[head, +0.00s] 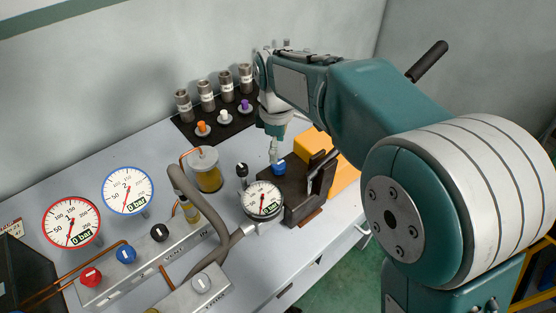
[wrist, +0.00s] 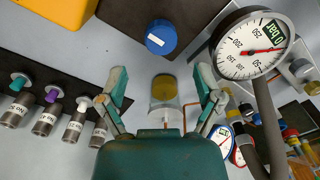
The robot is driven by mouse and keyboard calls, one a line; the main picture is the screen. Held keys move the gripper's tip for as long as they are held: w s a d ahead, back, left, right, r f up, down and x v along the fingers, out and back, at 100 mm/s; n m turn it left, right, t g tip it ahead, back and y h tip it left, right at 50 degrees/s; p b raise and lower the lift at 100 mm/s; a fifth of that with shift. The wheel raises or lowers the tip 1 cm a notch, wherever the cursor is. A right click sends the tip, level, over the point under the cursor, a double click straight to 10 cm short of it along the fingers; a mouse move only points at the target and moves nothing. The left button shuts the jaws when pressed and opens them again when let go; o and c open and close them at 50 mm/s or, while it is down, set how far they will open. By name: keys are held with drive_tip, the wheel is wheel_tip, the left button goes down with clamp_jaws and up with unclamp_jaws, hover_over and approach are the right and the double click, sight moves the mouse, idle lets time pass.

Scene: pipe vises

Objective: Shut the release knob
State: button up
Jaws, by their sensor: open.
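A blue knob (head: 278,167) sits on top of a dark block (head: 298,198) beside a dial gauge (head: 263,200). I cannot read its small label, so I cannot tell whether it is the release knob. It also shows as a round blue cap (wrist: 160,37) at the top middle of the wrist view, with a white label on its side. My gripper (head: 274,152) points down just above and behind the blue knob. In the wrist view my gripper (wrist: 160,88) has its two fingers wide apart, with nothing held between them. The blue knob lies beyond the fingertips, apart from them.
A clear cylinder of yellow fluid (head: 207,170) stands left of the block. A panel carries red (head: 90,277), blue (head: 126,254) and black (head: 159,232) knobs. Thick hoses run by the gauge. Several labelled metal cylinders (head: 206,95) stand along the wall. A yellow box (head: 345,174) is behind.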

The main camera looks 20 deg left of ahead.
sight(278, 163)
drive_tip(key=f, duration=0.5)
drive_tip(key=shift+d+f, duration=0.1)
drive_tip(key=shift+d, duration=0.1)
drive_tip(key=c, duration=1.2)
